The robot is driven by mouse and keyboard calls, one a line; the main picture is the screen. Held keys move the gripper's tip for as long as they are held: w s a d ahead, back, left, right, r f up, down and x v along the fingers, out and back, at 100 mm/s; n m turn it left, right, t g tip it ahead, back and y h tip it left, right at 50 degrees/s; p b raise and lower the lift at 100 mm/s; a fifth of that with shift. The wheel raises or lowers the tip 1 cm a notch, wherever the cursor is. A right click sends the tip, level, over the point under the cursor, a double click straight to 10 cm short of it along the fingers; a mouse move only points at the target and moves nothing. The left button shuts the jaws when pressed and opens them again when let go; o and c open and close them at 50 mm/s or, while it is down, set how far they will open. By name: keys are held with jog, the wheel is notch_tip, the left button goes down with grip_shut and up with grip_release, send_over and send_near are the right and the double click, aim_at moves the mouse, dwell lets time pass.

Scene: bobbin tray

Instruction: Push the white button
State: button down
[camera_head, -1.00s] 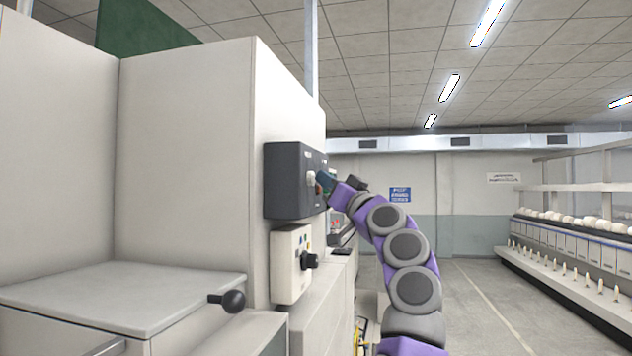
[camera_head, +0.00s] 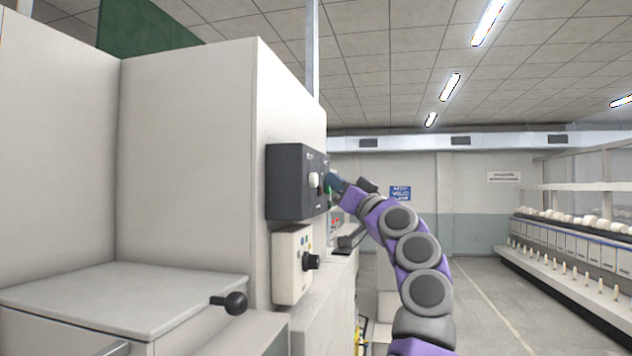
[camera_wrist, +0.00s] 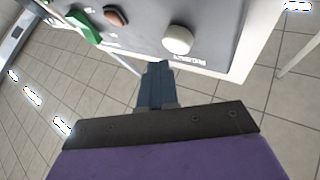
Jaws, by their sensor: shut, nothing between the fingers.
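The white button (camera_wrist: 177,39) is a round knob on the dark grey control panel (camera_wrist: 225,28) in the wrist view. In the head view the white button (camera_head: 314,180) shows on the face of the dark box (camera_head: 290,182). My gripper (camera_wrist: 157,68) is shut and empty. In the wrist view its tips lie just below and left of the white button, apart from it in the picture; the depth gap is hard to tell. In the head view my gripper (camera_head: 336,183) is just right of the box face.
A machine with bobbins (camera_head: 590,222) stands far right, with open floor between.

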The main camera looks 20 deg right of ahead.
jog(key=shift+d, duration=0.1)
jog(key=shift+s+d, duration=0.5)
jog(key=shift+d, duration=0.25)
jog(key=shift+s+d, duration=0.45)
jog(key=shift+d, duration=0.25)
jog(key=shift+s+d, duration=0.5)
jog(key=shift+d, duration=0.25)
